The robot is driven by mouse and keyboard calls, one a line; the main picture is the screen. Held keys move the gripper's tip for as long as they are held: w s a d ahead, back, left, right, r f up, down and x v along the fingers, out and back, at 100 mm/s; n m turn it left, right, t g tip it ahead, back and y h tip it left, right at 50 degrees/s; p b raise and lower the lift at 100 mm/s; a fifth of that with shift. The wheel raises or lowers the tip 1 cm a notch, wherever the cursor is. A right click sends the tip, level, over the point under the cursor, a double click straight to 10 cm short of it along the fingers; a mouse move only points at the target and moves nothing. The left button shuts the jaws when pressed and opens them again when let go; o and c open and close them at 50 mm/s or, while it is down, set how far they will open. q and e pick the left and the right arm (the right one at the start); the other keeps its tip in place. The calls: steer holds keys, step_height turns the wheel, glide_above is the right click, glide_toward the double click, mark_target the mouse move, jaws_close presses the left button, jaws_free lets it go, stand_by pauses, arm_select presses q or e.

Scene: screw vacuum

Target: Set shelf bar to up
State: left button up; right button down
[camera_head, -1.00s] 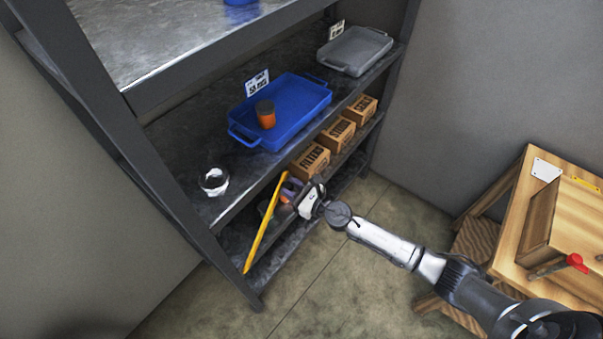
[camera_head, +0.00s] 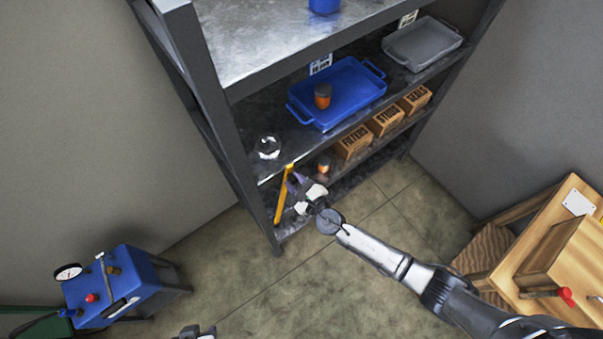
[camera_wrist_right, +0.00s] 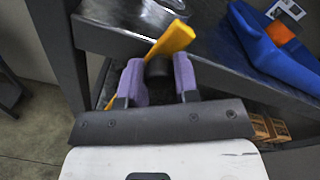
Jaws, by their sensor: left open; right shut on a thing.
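The shelf bar (camera_head: 284,193) is a yellow bar at the front left end of the shelf rack. In the head view it stands steeply, its top end near the middle shelf's edge. In the right wrist view the yellow bar (camera_wrist_right: 172,40) runs slantwise behind the fingers. My right gripper (camera_head: 300,188) is at the bar. Its purple pads close around a dark round part (camera_wrist_right: 158,68) in front of the bar, partly hidden by the pads. My left gripper (camera_head: 197,332) shows only in part at the bottom edge, empty and far from the rack.
The middle shelf holds a blue tray (camera_head: 350,101) with an orange jar, a grey tray (camera_head: 424,46) and a clear round item (camera_head: 268,147). Cardboard boxes (camera_head: 386,121) stand below. A blue machine (camera_head: 122,287) stands lower left, a wooden bench (camera_head: 560,235) right. Open floor lies between.

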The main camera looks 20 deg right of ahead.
steer(key=shift+a, duration=0.15)
steer(key=c, duration=1.3)
jaws_free()
steer(key=o, duration=0.4)
steer(key=shift+o, duration=0.2)
steer(key=shift+s, duration=0.1)
steer(key=v, duration=1.3)
steer(key=shift+s+b, duration=0.35)
steer(key=shift+b, duration=0.05)
steer(key=shift+r, duration=0.1)
